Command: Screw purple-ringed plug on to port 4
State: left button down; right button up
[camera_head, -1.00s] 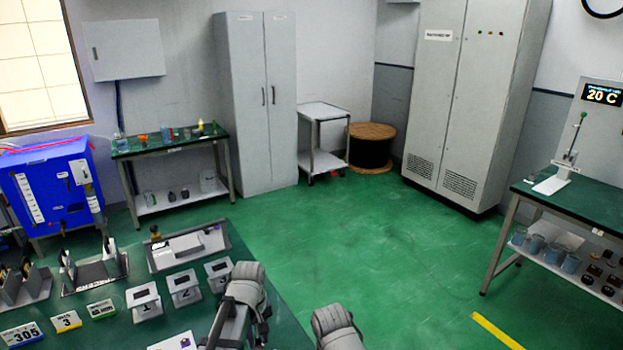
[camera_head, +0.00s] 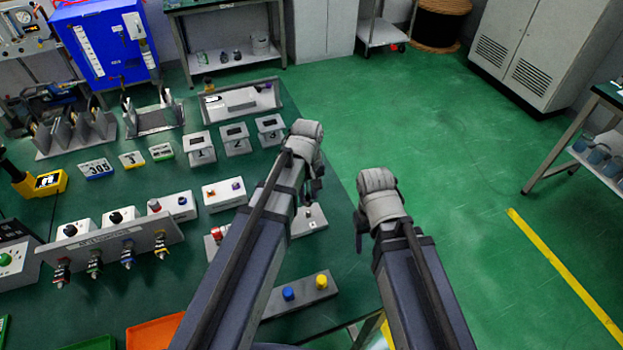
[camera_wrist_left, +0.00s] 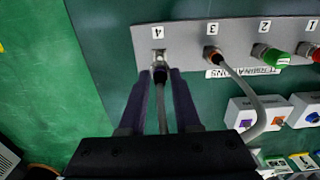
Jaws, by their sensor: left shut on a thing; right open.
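The purple-ringed plug (camera_wrist_left: 160,74), on a grey cable, is between the fingers of my left gripper (camera_wrist_left: 160,84) in the left wrist view. The gripper is shut on it. The plug is lined up with the metal port 4 (camera_wrist_left: 158,54) on a grey panel (camera_wrist_left: 185,38) and seems to touch it; I cannot tell whether any thread is engaged. In the head view my left gripper (camera_head: 308,180) is over that panel (camera_head: 310,224), and its arm hides much of it. My right gripper (camera_head: 362,228) is open, off the table's right edge; its fingertips are barely visible.
Port 3 (camera_wrist_left: 212,55) holds an orange-ringed plug with a grey cable curving away. A green cap (camera_wrist_left: 278,60) is on port 2 and a red cap (camera_wrist_left: 316,55) on port 1. A box with blue and yellow knobs (camera_head: 306,291) sits nearer. Floor right of the table is clear.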

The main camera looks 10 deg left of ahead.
aim_at(308, 203)
pick_arm(q)
jog(key=shift+f+b, duration=1.75)
jog(key=shift+f, duration=0.3)
pick_arm(e)
jog(key=shift+f, duration=2.1)
pick_arm(q)
jog(key=shift+f+b, duration=0.55)
pick_arm(e)
jog(key=shift+f, duration=0.5)
pick_arm(q)
jog(key=c, duration=0.5)
grip_release()
jog(key=shift+c, duration=0.2)
jog(key=shift+r, duration=0.2)
pick_arm(e)
jog(key=shift+r, duration=0.15)
pick_arm(q)
notch_tip(308, 203, up, 8)
jog(key=p, duration=0.8)
jog(key=shift+f, duration=0.15)
pick_arm(e)
notch_tip(308, 203, up, 8)
jog(key=shift+f, duration=0.2)
pick_arm(q)
jog(key=shift+f, duration=0.1)
